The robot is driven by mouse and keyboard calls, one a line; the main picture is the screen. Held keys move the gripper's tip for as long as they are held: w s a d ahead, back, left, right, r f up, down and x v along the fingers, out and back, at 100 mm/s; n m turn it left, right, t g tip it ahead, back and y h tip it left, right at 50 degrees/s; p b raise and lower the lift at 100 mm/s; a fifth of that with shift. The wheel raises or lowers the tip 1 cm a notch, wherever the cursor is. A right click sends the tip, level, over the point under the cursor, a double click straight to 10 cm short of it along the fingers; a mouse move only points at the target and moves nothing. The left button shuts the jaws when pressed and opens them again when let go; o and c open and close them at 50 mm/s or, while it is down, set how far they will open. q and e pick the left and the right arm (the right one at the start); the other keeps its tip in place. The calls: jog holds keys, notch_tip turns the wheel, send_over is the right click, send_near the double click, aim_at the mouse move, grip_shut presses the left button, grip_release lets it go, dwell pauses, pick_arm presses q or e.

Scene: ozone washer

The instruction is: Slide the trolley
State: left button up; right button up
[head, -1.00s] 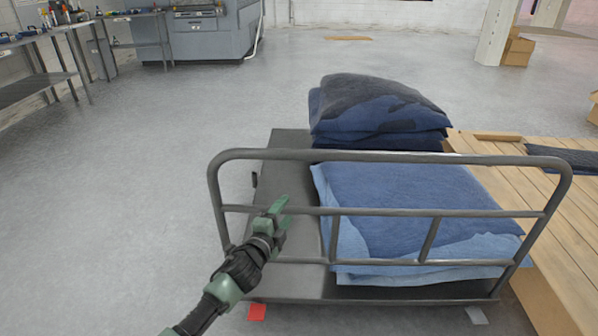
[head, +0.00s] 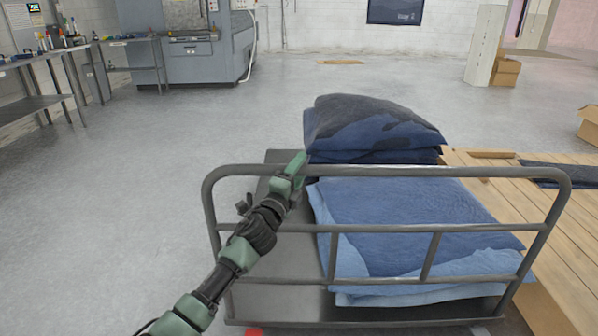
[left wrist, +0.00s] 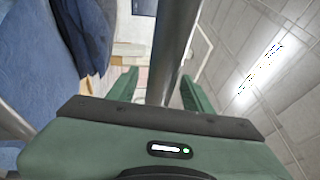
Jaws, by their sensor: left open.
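The trolley (head: 275,300) is a dark flat cart with a grey tubular handle frame at its near end. Folded blue textiles lie on its deck in a light blue near stack (head: 410,215) and a darker far stack (head: 370,125). My left gripper (head: 294,165), green and black, is at the top bar of the handle, left of its middle. In the left wrist view its open green fingers (left wrist: 160,85) stand on both sides of a grey handle tube (left wrist: 172,50). A gap shows beside the tube. My right gripper is in neither view.
A wooden pallet platform (head: 480,175) stands close along the trolley's right side. Grey work tables (head: 30,105) and a grey machine (head: 200,60) stand at the far left. Open floor (head: 130,190) lies to the left and beyond.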

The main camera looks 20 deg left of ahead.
pick_arm(q)
grip_shut()
jog(key=shift+f, duration=0.1)
dwell(1.3)
